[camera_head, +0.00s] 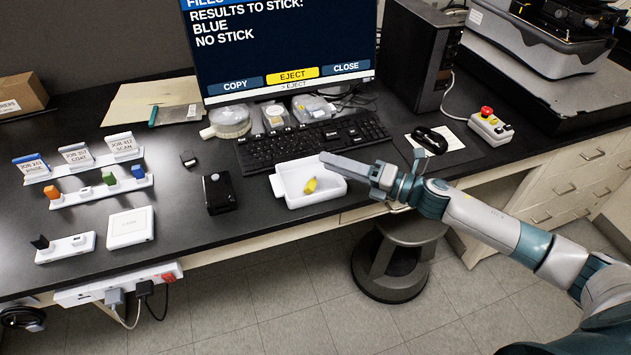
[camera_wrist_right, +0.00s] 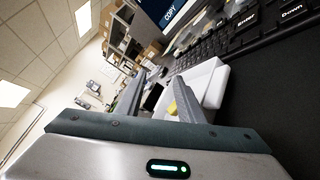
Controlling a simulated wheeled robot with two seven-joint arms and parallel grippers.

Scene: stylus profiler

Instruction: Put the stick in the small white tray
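The small white tray (camera_head: 281,186) stands on the black desk in front of the keyboard, and also shows in the right wrist view (camera_wrist_right: 208,80). A small yellow object (camera_head: 310,186) lies in it; I cannot tell whether it is a stick. My right gripper (camera_head: 334,163) is over the tray's right back part, with its fingers parted and nothing seen held. Small orange (camera_head: 54,192), green (camera_head: 109,179) and blue (camera_head: 138,171) sticks stand in a white rack (camera_head: 98,191) at the left. My left gripper is not in view.
The monitor (camera_head: 285,45) reads "Results to stick: blue, no stick". A keyboard (camera_head: 312,142) lies behind the tray. A black box (camera_head: 218,192) stands left of it. A white square box (camera_head: 130,227) and a small rack (camera_head: 66,248) are at the left front. A stool (camera_head: 395,265) stands below the desk.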

